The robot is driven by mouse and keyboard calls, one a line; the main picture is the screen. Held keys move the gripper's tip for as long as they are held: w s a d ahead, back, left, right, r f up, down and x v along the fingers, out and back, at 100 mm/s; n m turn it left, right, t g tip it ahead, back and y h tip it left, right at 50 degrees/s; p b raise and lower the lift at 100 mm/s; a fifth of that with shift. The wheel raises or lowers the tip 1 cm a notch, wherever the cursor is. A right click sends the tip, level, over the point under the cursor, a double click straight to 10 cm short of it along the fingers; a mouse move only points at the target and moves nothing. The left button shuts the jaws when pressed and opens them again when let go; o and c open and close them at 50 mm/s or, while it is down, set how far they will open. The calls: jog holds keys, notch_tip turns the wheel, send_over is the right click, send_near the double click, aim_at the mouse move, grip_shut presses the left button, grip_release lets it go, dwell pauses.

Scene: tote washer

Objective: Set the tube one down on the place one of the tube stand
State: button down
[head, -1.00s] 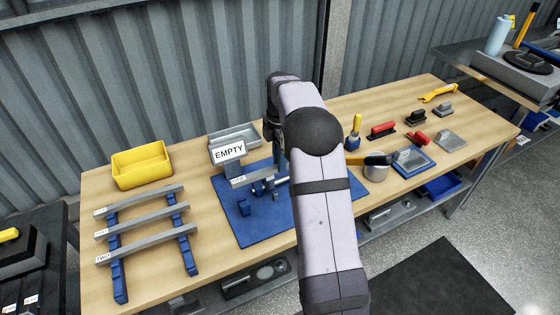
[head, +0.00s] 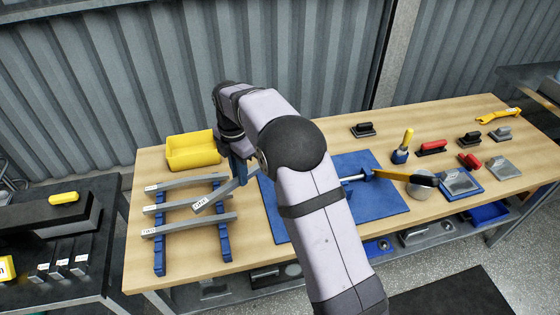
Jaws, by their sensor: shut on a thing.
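Tube one (head: 228,194) is a grey bar with a white label at its near left end, too small to read surely. My gripper (head: 239,172) is shut on it; the arm partly hides the fingers. The tube is held slanted across the picture, its labelled end overlapping the right part of the tube stand. I cannot tell whether it touches. The tube stand (head: 159,257) has blue legs and several grey bars across it with white labels at their left ends. Place one cannot be told apart from the labels.
A yellow bin (head: 192,151) stands just behind the stand. A blue mat (head: 378,200) lies to the right, partly behind my arm. Further right are a grey pot (head: 419,188) with a brush and several trowels and floats. Bare wood (head: 200,277) shows in front of the stand.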

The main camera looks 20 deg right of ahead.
jog(key=s+a+f+m+p, duration=0.1)
jog(key=s+a+f+m, duration=0.1)
jog(key=s+a, duration=0.3)
jog(key=s+a+f+m+p, duration=0.1)
jog(key=s+a+m, duration=0.2)
jog(key=a, duration=0.9)
jog(key=shift+s+f+m, duration=0.4)
jog(key=shift+s, duration=0.9)
jog(key=shift+a+p, duration=0.1)
jog(key=shift+p, duration=0.2)
notch_tip(320, 180, down, 7)
jog(key=b, duration=0.4)
jog(key=shift+f, duration=0.2)
jog(key=shift+f, duration=0.3)
jog(key=shift+f, duration=0.15)
